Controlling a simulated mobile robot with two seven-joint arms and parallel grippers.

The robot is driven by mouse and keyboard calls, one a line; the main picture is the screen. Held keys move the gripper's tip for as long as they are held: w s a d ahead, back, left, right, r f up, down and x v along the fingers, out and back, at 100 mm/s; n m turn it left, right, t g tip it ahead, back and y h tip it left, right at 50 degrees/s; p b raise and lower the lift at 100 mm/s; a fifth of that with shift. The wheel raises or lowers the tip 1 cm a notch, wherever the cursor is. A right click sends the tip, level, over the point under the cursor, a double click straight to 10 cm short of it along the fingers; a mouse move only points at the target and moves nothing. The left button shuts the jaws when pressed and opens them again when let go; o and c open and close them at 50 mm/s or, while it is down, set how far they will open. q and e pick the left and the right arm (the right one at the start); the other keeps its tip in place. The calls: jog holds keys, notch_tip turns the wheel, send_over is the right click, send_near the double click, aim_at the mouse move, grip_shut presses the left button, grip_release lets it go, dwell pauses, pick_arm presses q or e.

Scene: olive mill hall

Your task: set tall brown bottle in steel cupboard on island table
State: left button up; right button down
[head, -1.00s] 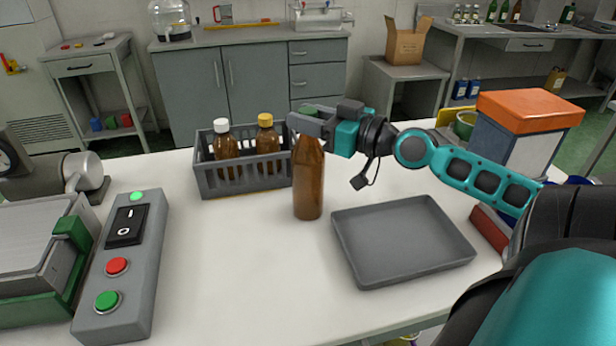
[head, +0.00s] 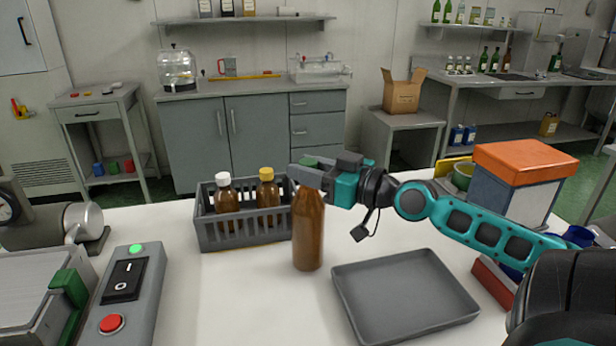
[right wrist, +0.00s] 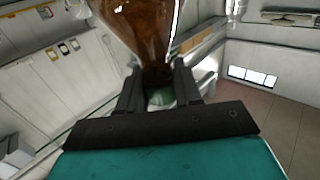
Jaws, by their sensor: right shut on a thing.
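The tall brown bottle (head: 308,235) is upright in the head view, at the middle of the white table (head: 225,300). My right gripper (head: 303,174) is shut on its top from the right side. In the right wrist view the brown glass (right wrist: 150,35) fills the top middle, with a green part (right wrist: 161,97) between the fingers. I cannot tell whether the bottle's base touches the table. No steel cupboard shows on this table. A grey two-door cabinet (head: 255,140) stands on the floor by the back wall. My left gripper is not in view.
A grey crate (head: 245,234) with two brown bottles stands just left of the held bottle. An empty grey tray (head: 405,295) lies to its right. A switch box (head: 130,290) is at the left. An orange-lidded box (head: 525,160) stands behind my right arm.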

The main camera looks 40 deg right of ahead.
notch_tip(320, 180, up, 5)
jog(key=shift+r+p, duration=0.1)
jog(key=shift+p, duration=1)
notch_tip(320, 180, up, 22)
jog(key=shift+s, duration=0.1)
